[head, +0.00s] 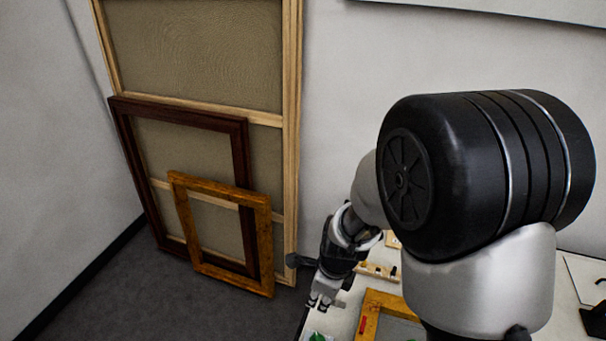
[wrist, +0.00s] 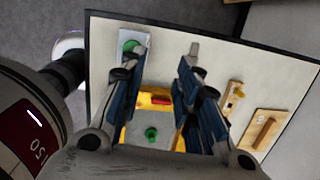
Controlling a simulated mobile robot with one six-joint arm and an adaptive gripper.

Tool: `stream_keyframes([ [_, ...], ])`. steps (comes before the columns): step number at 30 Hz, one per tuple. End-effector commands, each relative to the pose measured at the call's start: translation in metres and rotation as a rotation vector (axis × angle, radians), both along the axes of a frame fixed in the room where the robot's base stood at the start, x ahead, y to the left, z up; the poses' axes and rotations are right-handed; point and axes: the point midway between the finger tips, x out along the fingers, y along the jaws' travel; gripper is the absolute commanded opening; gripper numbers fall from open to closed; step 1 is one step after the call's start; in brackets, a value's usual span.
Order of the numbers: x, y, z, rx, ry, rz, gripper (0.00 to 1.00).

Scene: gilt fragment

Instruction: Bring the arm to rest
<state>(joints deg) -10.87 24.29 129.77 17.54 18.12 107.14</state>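My gripper (head: 322,298) hangs at the left edge of the white table in the head view, fingers pointing down. In the wrist view my gripper (wrist: 163,62) is open, with its two fingers well apart and nothing held between them. My arm is bent, and its large black joint hides much of the table in the head view. Below the gripper, a gilt frame (head: 370,319) lies on the table. In the wrist view the gilt frame (wrist: 147,98) shows between the fingers, with a red piece on it and a green-knobbed thing inside.
A green knob on a pale plate (wrist: 148,44) sits near the table edge, partly behind one finger. Wooden tools (wrist: 265,132) lie at the right. Against the wall lean a large canvas back (head: 200,50), a dark frame (head: 178,106) and a golden frame (head: 263,240).

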Motion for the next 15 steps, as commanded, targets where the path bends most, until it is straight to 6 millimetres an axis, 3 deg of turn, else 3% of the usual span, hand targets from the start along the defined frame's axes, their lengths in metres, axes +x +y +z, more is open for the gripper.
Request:
stream_keyframes([
  [6, -0.024, -0.024, 0.064, -0.086, -0.158, 0.553, 0.30],
  [10, -0.052, -0.041, 0.092, -0.177, -0.237, 0.880, 0.30],
  [15, -0.097, -0.064, 0.114, -0.333, -0.305, 1.294, 0.30],
])
